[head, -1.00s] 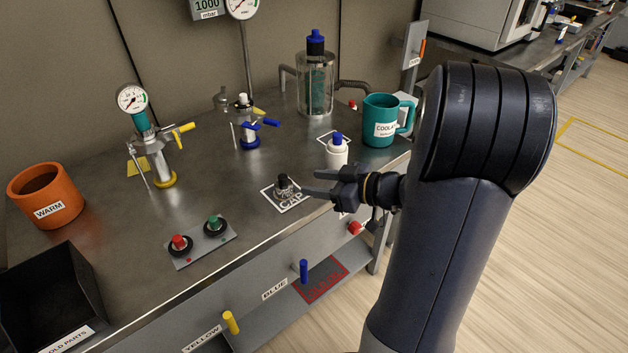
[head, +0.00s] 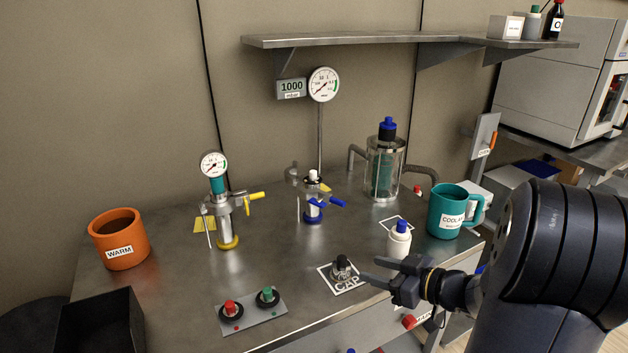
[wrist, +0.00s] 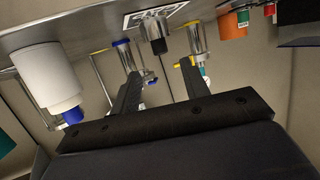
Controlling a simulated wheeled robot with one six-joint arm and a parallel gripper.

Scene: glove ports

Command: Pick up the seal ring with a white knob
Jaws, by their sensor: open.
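A small white knob (head: 313,175) shows on top of the upright metal fitting with a blue foot and blue handle (head: 313,212), in the middle of the bench. The ring under the knob is too small to make out. My gripper (head: 368,269) is open and empty, in front of that fitting and to its right. It is beside the dark-knobbed part (head: 341,267) on the CAP square. In the wrist view, which looks upside down, my open fingers (wrist: 160,72) have nothing between them, and the blue-collared fitting (wrist: 123,50) shows beyond them.
A white bottle with a blue cap (head: 399,240) stands close behind my gripper. The teal COOLANT jug (head: 446,213), glass vessel (head: 383,175) and yellow-footed gauge fitting (head: 227,230) stand around. A button plate (head: 251,312) lies front left; a shelf (head: 400,40) hangs above.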

